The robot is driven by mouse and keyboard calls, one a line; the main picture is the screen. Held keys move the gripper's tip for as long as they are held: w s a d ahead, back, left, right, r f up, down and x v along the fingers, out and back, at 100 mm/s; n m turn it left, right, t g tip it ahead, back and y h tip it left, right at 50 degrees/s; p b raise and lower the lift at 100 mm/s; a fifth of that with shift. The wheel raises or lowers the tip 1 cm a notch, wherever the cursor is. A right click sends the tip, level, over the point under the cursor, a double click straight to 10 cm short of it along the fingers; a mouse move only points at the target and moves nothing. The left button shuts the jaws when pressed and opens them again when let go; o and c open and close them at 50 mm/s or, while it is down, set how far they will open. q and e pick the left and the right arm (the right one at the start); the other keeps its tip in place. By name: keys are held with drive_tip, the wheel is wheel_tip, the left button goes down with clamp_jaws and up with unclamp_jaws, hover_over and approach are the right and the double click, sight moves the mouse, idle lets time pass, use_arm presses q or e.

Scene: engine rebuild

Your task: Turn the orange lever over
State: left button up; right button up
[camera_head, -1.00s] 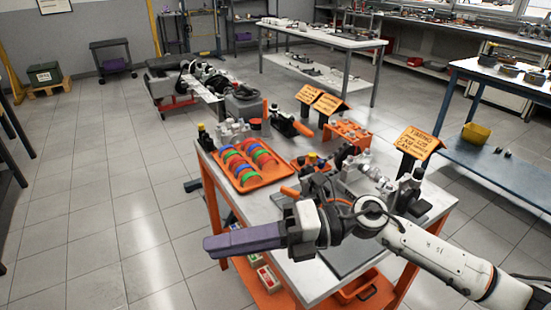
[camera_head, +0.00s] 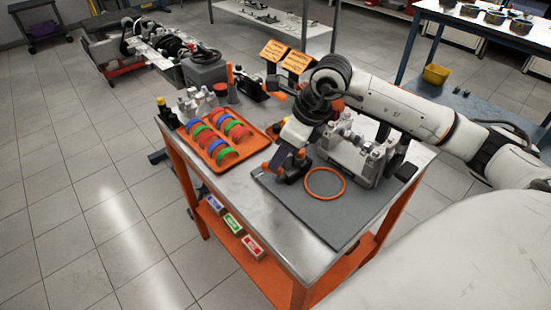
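My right gripper (camera_head: 281,160) reaches down from the upper right over the grey mat on the workbench. Its dark fingers are at a small black piece (camera_head: 291,176) with orange parts. One orange end (camera_head: 266,167), which looks like the orange lever, shows just left of the fingers. The fingers and wrist hide much of this piece, so I cannot tell whether they touch or grip it. An orange ring (camera_head: 325,183) lies on the mat just to the right. My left gripper is out of view.
A grey engine block (camera_head: 352,155) stands right of the gripper, close to my forearm. An orange tray (camera_head: 208,157) with red, green and blue half-rings is to the left. The front of the mat (camera_head: 330,220) is clear. Orange-topped signs (camera_head: 296,61) stand behind.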

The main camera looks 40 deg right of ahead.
drive_tip(key=shift+x, duration=1.2)
clamp_jaws()
drive_tip(key=shift+w+f+m+t+h+b, duration=0.1)
drive_tip(key=shift+m+t+h+b, duration=0.3)
drive_tip(key=shift+m+b, duration=0.85)
drive_tip(key=shift+d+m+h+b, duration=0.15)
drive_tip(key=shift+m+h+b, duration=0.65)
drive_tip(key=shift+m, duration=1.05)
